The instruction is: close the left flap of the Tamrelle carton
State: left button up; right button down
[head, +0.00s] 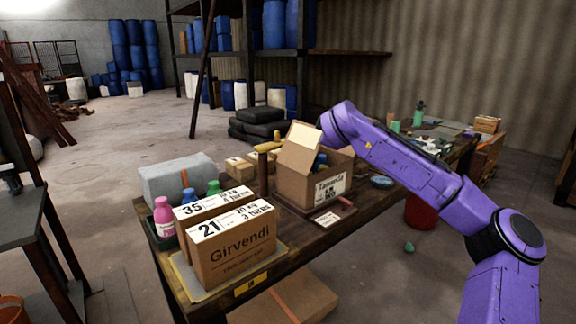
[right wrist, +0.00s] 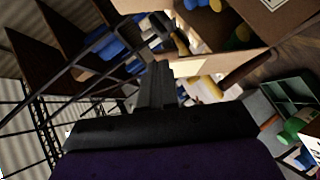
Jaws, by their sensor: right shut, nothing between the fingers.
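The Tamrelle carton (head: 297,188) is a brown box with a white label on its front, standing on the wooden table in the head view. One flap (head: 300,147) stands raised at its left side, and dark blue items show inside the box. Brown cardboard, apparently the carton (right wrist: 262,22), shows at the upper right of the right wrist view. My right gripper (right wrist: 159,68) is shut and empty there, its fingers close to the cardboard; I cannot tell whether they touch it. In the head view my purple right arm hides its gripper. My left gripper is not in view.
A yellow-topped hammer-like object (head: 266,147) stands left of the carton. A blue round dish (head: 381,182) lies right of it.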

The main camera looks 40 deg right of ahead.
jog(key=d+f+m+g+y+b, duration=0.1)
jog(key=d+f+m+y+b, duration=0.3)
jog(key=d+f+y, duration=0.4)
jog(key=shift+d+f+m+g+y, duration=0.3)
jog(key=shift+d+f+m, duration=0.3)
jog(key=shift+d+f, duration=0.9)
jog(key=shift+a+f, duration=0.1)
jog(key=shift+f, duration=0.05)
jog(key=s+r+p, duration=0.3)
jog(key=s+r, duration=0.4)
jog(key=r, duration=0.5)
jog(key=shift+r, duration=0.25)
